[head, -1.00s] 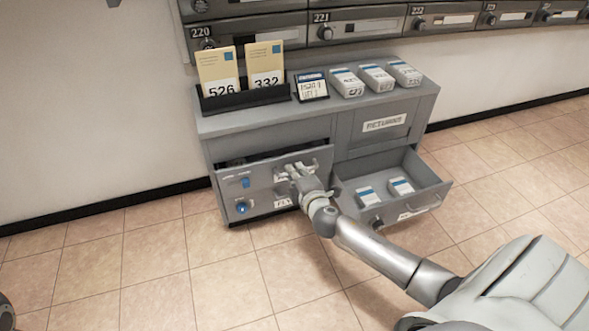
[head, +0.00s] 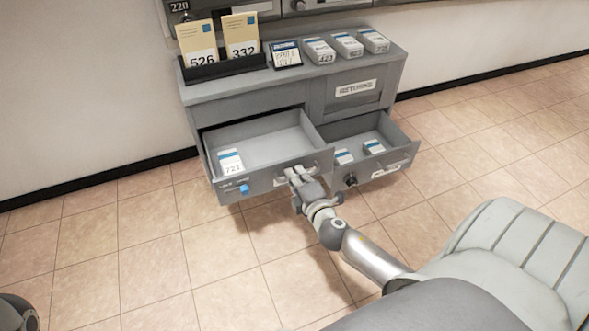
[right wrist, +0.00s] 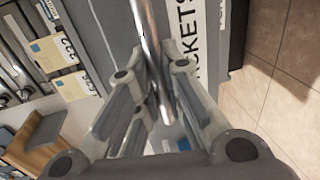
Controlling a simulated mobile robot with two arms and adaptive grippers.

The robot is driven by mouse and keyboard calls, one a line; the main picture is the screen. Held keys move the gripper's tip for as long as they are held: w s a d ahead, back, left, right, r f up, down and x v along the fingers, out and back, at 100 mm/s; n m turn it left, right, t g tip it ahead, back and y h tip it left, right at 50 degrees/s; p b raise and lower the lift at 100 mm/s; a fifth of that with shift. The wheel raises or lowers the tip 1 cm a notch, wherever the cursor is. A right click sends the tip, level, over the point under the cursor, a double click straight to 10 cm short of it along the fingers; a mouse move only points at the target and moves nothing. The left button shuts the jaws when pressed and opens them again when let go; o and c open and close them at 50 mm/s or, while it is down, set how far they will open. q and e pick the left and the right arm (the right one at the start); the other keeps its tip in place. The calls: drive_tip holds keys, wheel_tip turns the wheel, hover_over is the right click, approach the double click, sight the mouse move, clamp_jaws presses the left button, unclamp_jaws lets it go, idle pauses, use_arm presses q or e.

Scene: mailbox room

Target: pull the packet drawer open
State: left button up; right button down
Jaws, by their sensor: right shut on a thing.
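The packet drawer (head: 263,174) is the left drawer of a grey cabinet; it stands well open, with its inside showing. One white and blue packet marked 721 (head: 230,161) lies in its left front corner. My right gripper (head: 298,174) is shut on the metal drawer handle (head: 314,163) at the drawer's front. In the right wrist view the handle bar (right wrist: 152,60) runs between my fingers, beside a white label ending in "CKETS" (right wrist: 184,40). My fingers hide part of the handle and drawer front. My left gripper is not in view.
The right drawer (head: 397,158) is also open, close beside the packet drawer, with packets inside. On the cabinet top (head: 222,91) stand a dark rack (head: 225,69) with cards 526 and 332, a small sign (head: 286,54) and 3 packets. The tiled floor (head: 130,245) in front is clear.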

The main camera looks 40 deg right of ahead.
drive_tip(key=shift+s, duration=0.1)
idle(0.3)
drive_tip(key=c, duration=1.8)
unclamp_jaws()
drive_tip(key=v, duration=1.2)
